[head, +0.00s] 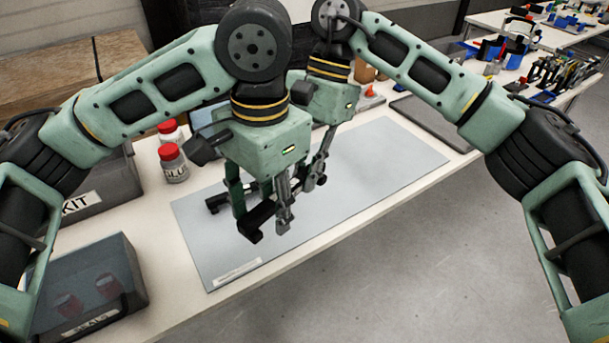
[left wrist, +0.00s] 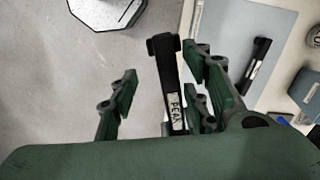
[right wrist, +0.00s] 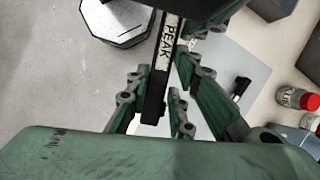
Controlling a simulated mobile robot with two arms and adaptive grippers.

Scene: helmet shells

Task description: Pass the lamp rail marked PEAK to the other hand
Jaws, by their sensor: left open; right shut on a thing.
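The lamp rail marked PEAK is a slim black bar with a white label. In the left wrist view, the rail (left wrist: 170,75) stands between the spread fingers of my left gripper (head: 262,216), nearer the right finger. My left gripper is open around it. In the right wrist view, the rail (right wrist: 154,95) runs between the fingers of my right gripper (head: 309,183), which is shut on it. In the head view, the rail (head: 253,221) shows above the mat, partly hidden by the left fingers.
A second black bar (left wrist: 257,62) lies on the grey mat (head: 385,160). Two red-capped bottles (head: 174,165), a KIT box (head: 105,190) and a lidded bin with a label (head: 85,285) stand on the left. The mat's right side is clear. The table's front edge is close.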

